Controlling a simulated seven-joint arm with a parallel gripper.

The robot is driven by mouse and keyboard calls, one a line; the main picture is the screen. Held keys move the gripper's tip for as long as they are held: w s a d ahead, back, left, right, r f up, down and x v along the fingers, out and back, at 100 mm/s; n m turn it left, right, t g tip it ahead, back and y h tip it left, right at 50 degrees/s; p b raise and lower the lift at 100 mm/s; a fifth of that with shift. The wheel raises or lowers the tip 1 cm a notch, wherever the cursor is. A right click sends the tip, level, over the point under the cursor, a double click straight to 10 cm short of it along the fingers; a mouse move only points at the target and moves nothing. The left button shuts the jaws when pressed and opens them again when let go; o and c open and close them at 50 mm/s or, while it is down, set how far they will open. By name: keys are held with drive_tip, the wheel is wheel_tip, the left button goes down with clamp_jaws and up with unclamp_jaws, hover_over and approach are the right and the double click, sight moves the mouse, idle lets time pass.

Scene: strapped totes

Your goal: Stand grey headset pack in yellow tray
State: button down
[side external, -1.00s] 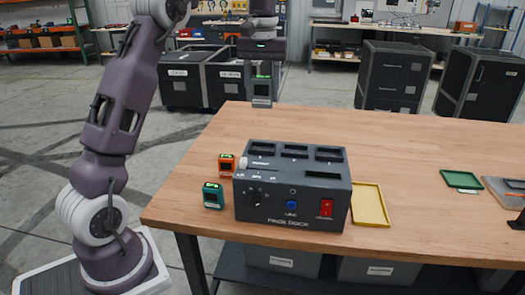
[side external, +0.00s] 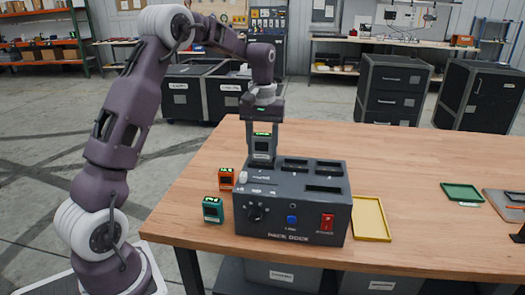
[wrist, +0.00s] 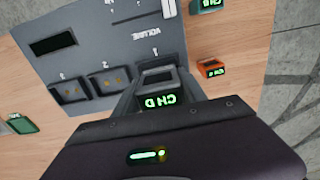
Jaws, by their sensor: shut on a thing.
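My gripper (side external: 262,150) points down and is shut on the grey headset pack (side external: 262,146), which has a lit green display. The pack is upright over the back left slot of the dark pack dock (side external: 290,206); I cannot tell whether its lower end is inside the slot. In the wrist view the grey pack (wrist: 157,84) sits between the fingers, with the dock (wrist: 85,30) beyond it. The yellow tray (side external: 387,236) lies flat and empty on the table, just right of the dock.
An orange pack (side external: 226,179) and a teal pack (side external: 212,209) stand left of the dock, near the table's left edge. A green tray (side external: 462,194) lies farther right. The wooden table (side external: 420,160) is mostly clear behind the yellow tray.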

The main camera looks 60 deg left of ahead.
drive_tip(key=shift+f, duration=0.55)
drive_tip(key=shift+f, duration=0.1)
drive_tip(key=c, duration=0.6)
unclamp_jaws()
drive_tip(key=shift+c, duration=0.2)
